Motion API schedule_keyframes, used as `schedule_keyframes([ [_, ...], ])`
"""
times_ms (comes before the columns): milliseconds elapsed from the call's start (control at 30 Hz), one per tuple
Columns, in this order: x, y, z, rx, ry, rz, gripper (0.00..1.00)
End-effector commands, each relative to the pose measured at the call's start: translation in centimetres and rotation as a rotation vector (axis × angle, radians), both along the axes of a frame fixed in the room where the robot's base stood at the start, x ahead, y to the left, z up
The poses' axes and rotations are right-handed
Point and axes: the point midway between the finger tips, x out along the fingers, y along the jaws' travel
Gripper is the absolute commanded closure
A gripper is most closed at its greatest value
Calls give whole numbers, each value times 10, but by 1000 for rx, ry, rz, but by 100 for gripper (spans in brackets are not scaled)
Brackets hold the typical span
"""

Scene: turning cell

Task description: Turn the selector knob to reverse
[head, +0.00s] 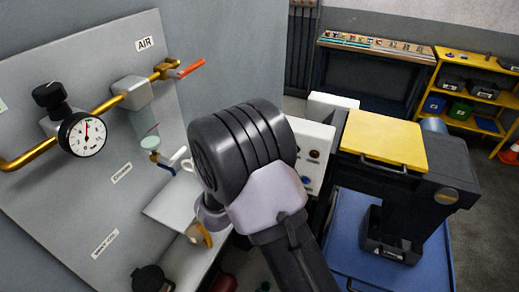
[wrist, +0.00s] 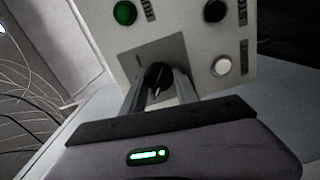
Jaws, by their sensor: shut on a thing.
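The selector knob (wrist: 158,73) is a small black knob with a pale pointer line, on a grey square plate of the white control panel (wrist: 190,28). In the wrist view my gripper (wrist: 159,84) has one finger on each side of the knob and is shut on it. The pale line points down in that view, tilted slightly left. The plate's markings are too small to read. In the head view the control box (head: 316,140) is partly behind my dark wrist link, which hides the knob and my fingers.
A green button (wrist: 124,13), a black button (wrist: 215,11) and a white button (wrist: 221,66) sit close around the knob. In the head view an air panel with a pressure gauge (head: 82,134) stands left. A machine with a yellow lid (head: 384,138) stands right.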

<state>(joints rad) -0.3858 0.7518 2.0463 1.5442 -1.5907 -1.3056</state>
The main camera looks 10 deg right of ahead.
Motion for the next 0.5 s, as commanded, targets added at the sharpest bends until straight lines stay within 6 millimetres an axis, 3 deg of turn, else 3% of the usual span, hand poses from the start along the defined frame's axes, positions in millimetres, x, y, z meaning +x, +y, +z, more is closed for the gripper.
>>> schedule_keyframes([
  [300,0,0,-1,-2,3,0,100],
  [333,0,0,-1,-1,2,0,57],
  [400,0,0,-1,-1,2,0,44],
  [500,0,0,0,-2,1,0,42],
])
